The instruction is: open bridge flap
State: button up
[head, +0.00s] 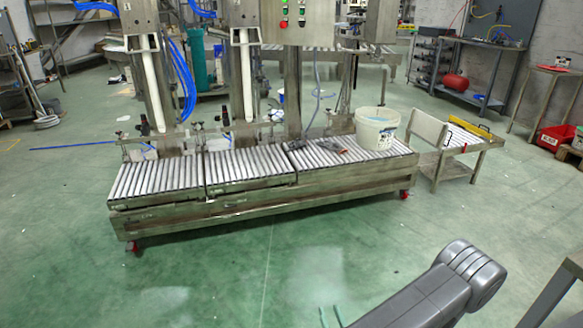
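A pale grey flap-like panel (426,129) stands raised and slightly tilted at the right end of the roller conveyor (270,203). It sits between the conveyor and a small low side table (450,167) with a yellow-edged top. I cannot make out its hinge.
A white bucket (376,128) and a small reddish tool (330,146) are on the rollers. Filling columns and a control box (297,22) stand behind. A workbench (470,70) and red crate (555,138) are at right. The green floor in front is clear.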

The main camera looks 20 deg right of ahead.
aim_at(432, 130)
jog(key=i+l, duration=1.7)
jog(key=l, duration=0.4)
jog(key=i+l, duration=0.15)
jog(key=l, duration=0.4)
jog(key=i+l, duration=0.1)
jog(key=l, duration=0.45)
jog(key=i+l, duration=0.15)
jog(key=l, duration=0.4)
jog(key=i+l+z, duration=0.1)
jog(key=l, duration=0.45)
jog(key=i+l, duration=0.2)
jog(key=l, duration=0.35)
jog(key=i+l, duration=0.15)
jog(key=l, duration=0.35)
jog(key=i+l, duration=0.2)
jog(key=l, duration=0.35)
